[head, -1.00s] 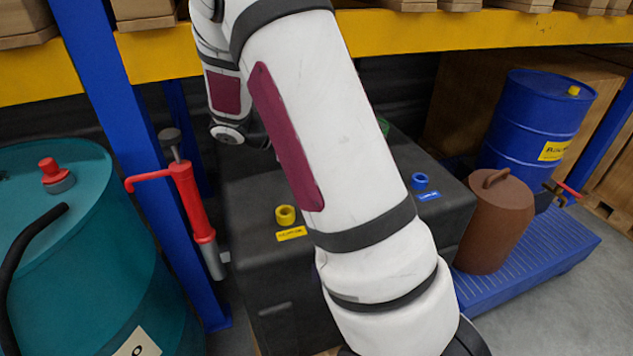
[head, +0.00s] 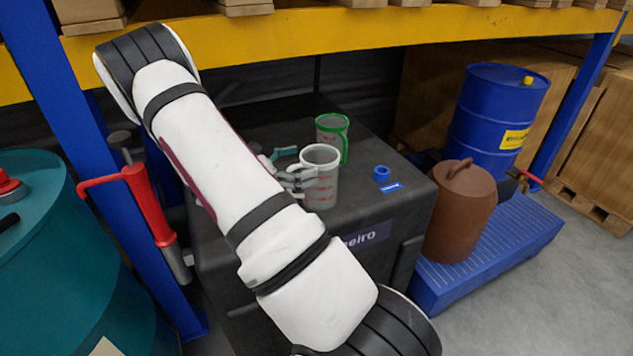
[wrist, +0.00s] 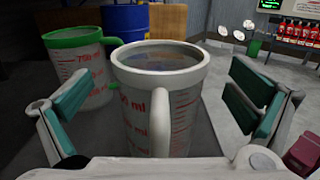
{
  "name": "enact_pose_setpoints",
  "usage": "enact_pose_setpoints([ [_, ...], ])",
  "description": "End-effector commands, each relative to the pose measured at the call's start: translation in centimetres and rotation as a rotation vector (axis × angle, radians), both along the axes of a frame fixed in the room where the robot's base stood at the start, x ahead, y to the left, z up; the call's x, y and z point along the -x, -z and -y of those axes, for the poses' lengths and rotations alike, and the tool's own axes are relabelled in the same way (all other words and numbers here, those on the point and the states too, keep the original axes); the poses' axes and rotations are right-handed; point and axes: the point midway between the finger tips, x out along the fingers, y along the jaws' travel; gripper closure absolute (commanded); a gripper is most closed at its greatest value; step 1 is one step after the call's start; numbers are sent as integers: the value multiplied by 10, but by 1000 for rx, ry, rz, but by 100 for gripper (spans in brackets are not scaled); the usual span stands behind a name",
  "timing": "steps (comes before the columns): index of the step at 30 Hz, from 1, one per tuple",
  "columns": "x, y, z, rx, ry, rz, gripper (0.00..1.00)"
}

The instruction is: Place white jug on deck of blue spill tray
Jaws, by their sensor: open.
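The white jug (head: 320,178) stands upright on top of the black cabinet, with red volume marks and a white rim. In the wrist view the white jug (wrist: 150,105) is close in front, its handle towards me, and it holds some liquid. My gripper (head: 290,168) is open beside it; in the wrist view the fingers of my gripper (wrist: 160,110) stand apart on either side of the jug, with gaps visible. The blue spill tray (head: 490,255) lies on the floor at the right, its ribbed deck bare at the front and right.
A green-rimmed jug (head: 333,134) stands just behind the white jug. A brown canister (head: 461,212) and a blue drum (head: 497,120) are at the tray. A yellow beam (head: 350,38) crosses above.

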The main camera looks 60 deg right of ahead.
Motion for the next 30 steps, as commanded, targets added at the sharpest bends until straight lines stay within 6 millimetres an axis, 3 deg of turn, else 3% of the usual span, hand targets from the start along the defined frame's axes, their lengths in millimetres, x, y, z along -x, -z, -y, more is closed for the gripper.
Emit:
enact_pose_setpoints([
  [6,11,0,18,-1,0,1,0],
  [13,11,0,19,0,-1,1,0],
  [23,11,0,19,1,0,1,71],
  [30,11,-2,19,1,0,2,71],
])
